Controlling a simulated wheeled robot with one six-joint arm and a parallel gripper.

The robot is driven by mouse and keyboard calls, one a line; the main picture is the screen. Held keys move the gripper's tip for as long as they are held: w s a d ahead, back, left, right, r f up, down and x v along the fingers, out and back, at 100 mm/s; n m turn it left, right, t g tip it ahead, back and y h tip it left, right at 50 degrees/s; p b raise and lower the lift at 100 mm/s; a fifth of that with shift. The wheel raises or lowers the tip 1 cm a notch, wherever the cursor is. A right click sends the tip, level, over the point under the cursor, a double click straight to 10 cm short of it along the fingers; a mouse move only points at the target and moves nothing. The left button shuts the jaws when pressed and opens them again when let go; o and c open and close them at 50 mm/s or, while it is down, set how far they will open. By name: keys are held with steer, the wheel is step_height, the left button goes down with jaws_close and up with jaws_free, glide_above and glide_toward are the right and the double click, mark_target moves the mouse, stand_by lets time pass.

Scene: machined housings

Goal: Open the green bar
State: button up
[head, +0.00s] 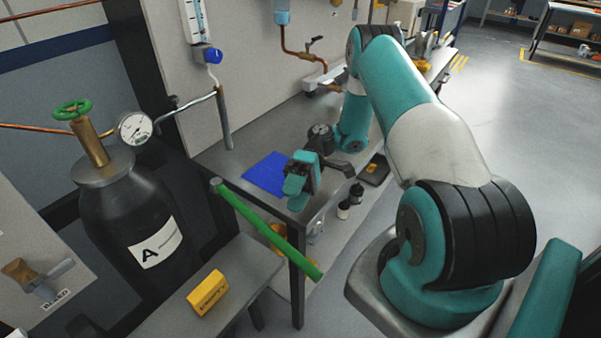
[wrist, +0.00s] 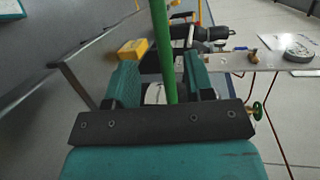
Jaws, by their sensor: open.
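The green bar (head: 266,230) slants in the head view from beside the grey table's corner down to the right, in front of the table leg. My gripper (head: 298,190) is open and empty, above and right of the bar, with a visible gap to it in this view. In the wrist view the bar (wrist: 162,50) runs upright in the picture between the two spread teal fingers of my gripper (wrist: 161,78). Neither finger appears to touch it. Its lower part is hidden by the dark gripper plate.
A black gas cylinder (head: 134,220) with a green handwheel (head: 72,109) and gauge (head: 135,127) stands at left. A yellow block (head: 207,292) sits on a low bench (head: 245,263). A blue sheet (head: 265,175) lies on the grey table. Open floor lies to the right.

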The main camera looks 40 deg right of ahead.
steer(key=shift+p+v, duration=0.85)
steer(key=shift+p, duration=0.4)
steer(key=w+a+r+n+t+h, duration=0.15)
steer(key=a+r+h, duration=0.45)
steer(key=a+r, duration=0.75)
steer(key=s+a+r+t+h, duration=0.2)
steer(key=s+r, duration=0.3)
steer(key=s, duration=0.2)
steer(key=s+a+r+n+t+h, duration=0.1)
steer(key=s+a+r+t+h, duration=0.1)
steer(key=s+r, duration=0.4)
steer(key=shift+s+a+r+t, duration=0.25)
steer(key=shift+s+a+t, duration=0.1)
steer(key=shift+s+t, duration=0.5)
